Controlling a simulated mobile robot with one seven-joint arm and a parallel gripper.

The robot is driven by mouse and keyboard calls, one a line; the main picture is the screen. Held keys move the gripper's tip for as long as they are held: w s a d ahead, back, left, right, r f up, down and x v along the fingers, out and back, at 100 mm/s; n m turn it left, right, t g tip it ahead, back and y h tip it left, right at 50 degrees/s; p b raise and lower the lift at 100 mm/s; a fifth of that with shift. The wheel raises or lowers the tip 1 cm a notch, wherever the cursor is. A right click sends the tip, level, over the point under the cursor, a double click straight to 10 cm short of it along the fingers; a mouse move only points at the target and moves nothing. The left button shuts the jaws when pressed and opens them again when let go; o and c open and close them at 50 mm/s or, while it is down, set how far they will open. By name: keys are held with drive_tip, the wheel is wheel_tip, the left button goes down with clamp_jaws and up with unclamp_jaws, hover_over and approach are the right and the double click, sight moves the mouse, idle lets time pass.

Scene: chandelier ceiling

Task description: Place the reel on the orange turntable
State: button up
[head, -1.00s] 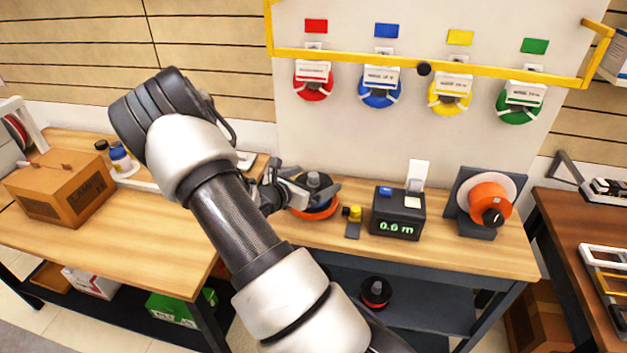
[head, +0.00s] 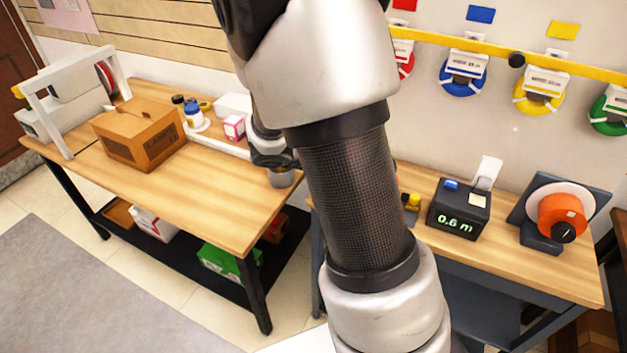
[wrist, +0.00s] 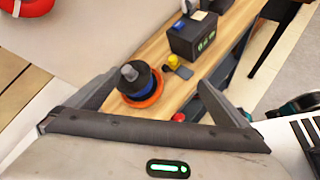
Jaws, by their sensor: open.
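In the wrist view, a blue reel (wrist: 129,87) with a dark spindle or knob above it sits on the orange turntable (wrist: 150,101) on the wooden bench. It looks upright and about centred. My gripper (wrist: 157,80) is open, with its two fingers spread wide and nothing between them. The reel and turntable lie beyond the fingers, apart from them. In the head view my arm hides the reel, the turntable and the gripper's fingers.
A meter box reading 0.6 m (head: 459,208) and an orange-hubbed disc (head: 561,216) stand on the right bench. Blue (head: 464,76) and yellow (head: 539,95) reels hang on the wall. A cardboard box (head: 139,134) is on the left bench. Grey floor mat (head: 110,280) is clear.

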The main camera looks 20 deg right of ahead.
drive_tip(key=s+a+r+m+t+y, duration=0.2)
drive_tip(key=s+a+r+m+y, duration=0.3)
drive_tip(key=a, duration=0.4)
drive_tip(key=s+a+r+m+t+y, duration=0.2)
drive_tip(key=s+a+r+m+y, duration=0.4)
drive_tip(key=s+a+r+m, duration=0.2)
drive_tip(key=s+a+r, duration=0.1)
drive_tip(key=a, duration=0.1)
drive_tip(key=shift+s+a+r+m, duration=0.2)
drive_tip(key=shift+a+r+m, duration=0.1)
